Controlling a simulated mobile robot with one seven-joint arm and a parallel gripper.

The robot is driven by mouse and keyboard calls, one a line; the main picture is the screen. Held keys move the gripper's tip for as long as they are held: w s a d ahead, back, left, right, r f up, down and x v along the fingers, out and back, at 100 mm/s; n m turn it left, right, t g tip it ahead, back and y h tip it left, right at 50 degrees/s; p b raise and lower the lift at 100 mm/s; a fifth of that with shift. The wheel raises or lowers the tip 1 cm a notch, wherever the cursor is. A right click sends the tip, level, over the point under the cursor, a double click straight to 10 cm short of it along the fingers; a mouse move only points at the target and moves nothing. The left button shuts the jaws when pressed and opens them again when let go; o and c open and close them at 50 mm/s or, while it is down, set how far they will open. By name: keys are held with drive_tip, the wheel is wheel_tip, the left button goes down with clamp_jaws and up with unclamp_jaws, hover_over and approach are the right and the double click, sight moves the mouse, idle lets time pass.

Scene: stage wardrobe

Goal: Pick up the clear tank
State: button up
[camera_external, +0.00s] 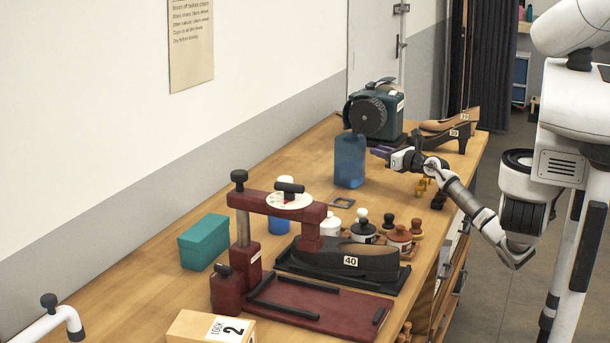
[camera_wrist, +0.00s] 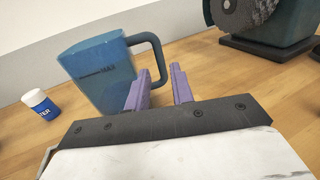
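The clear tank (camera_external: 349,160) is a see-through blue container standing upright on the wooden bench, in front of the grinding machine. In the wrist view the tank (camera_wrist: 98,75) is at the left of centre, with its dark loop handle (camera_wrist: 157,50) towards my fingers. My gripper (camera_external: 381,152) is just right of the tank at about handle height. In the wrist view my gripper (camera_wrist: 158,84) is open, its two purple fingers apart. The handle's lower part appears in the gap between the fingertips; I cannot tell whether it is between them in depth. Nothing is held.
The dark green grinding machine (camera_external: 377,112) stands close behind the tank. A small white and blue bottle (camera_wrist: 40,104) stands left of it. A red press (camera_external: 277,206), jars (camera_external: 363,229) and a teal box (camera_external: 204,242) fill the nearer bench.

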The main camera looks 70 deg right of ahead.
drive_tip(key=shift+p+x, duration=0.4)
drive_tip(key=shift+x, duration=2.15)
drive_tip(key=shift+f, duration=0.1)
clamp_jaws()
